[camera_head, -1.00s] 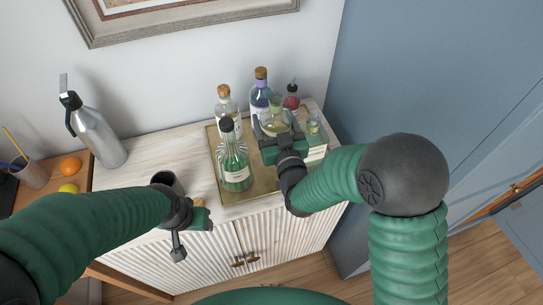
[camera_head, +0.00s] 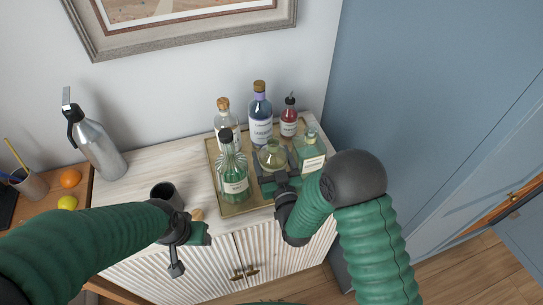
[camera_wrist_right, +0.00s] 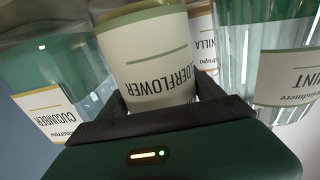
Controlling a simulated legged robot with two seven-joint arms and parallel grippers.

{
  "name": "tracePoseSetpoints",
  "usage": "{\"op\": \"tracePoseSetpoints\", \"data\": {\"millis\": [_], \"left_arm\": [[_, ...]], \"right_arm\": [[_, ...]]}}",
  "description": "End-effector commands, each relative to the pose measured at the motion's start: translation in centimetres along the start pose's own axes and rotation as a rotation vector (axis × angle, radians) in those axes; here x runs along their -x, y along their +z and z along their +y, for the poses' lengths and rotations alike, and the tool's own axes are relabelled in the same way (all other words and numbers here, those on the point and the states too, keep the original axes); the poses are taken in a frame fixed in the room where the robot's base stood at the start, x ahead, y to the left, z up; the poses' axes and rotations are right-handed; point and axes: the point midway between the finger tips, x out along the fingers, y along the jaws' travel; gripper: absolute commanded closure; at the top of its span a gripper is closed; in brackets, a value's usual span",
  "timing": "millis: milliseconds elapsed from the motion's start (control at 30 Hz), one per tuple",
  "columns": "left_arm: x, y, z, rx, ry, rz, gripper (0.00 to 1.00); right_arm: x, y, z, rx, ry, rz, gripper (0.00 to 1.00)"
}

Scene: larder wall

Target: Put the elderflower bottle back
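The elderflower bottle (camera_head: 272,153), squat and pale yellow-green, is upright among the other bottles on the gold tray (camera_head: 247,206). In the right wrist view its ELDERFLOWER label (camera_wrist_right: 160,72) appears upside down, between the two dark fingers. My right gripper (camera_head: 273,172) is around the bottle from the front, with a finger close against each side, and looks shut on it. The bottle's base is hidden, so I cannot tell whether it touches the tray. My left gripper (camera_head: 200,236) is by the cabinet's front edge, away from the bottles; its fingers are unclear.
Behind stand a clear vanilla bottle (camera_head: 227,122), a blue-violet bottle (camera_head: 260,118) and a red bottle (camera_head: 289,120). A dark cup (camera_head: 165,194) and a steel bottle (camera_head: 98,145) stand left.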

Motion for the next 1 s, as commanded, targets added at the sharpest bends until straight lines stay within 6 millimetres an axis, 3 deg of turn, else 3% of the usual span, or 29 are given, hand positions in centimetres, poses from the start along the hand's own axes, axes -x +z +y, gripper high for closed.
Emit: {"op": "tracePoseSetpoints", "data": {"millis": [367,467,800,1000], "left_arm": [[0.3,-0.1,0.0,0.000,0.000,0.000,0.46],[-0.2,0.0,0.0,0.000,0.000,0.000,0.46],[-1.8,0.4,0.0,0.000,0.000,0.000,0.46],[-1.9,0.5,0.0,0.000,0.000,0.000,0.46]], "right_arm": [[0.1,-0.4,0.0,0.000,0.001,0.000,0.17],[1.5,0.0,0.0,0.000,0.000,-0.002,0.17],[9.9,0.1,0.0,0.001,-0.001,-0.003,0.17],[11.9,-0.1,0.1,0.000,0.001,-0.001,0.17]]}}
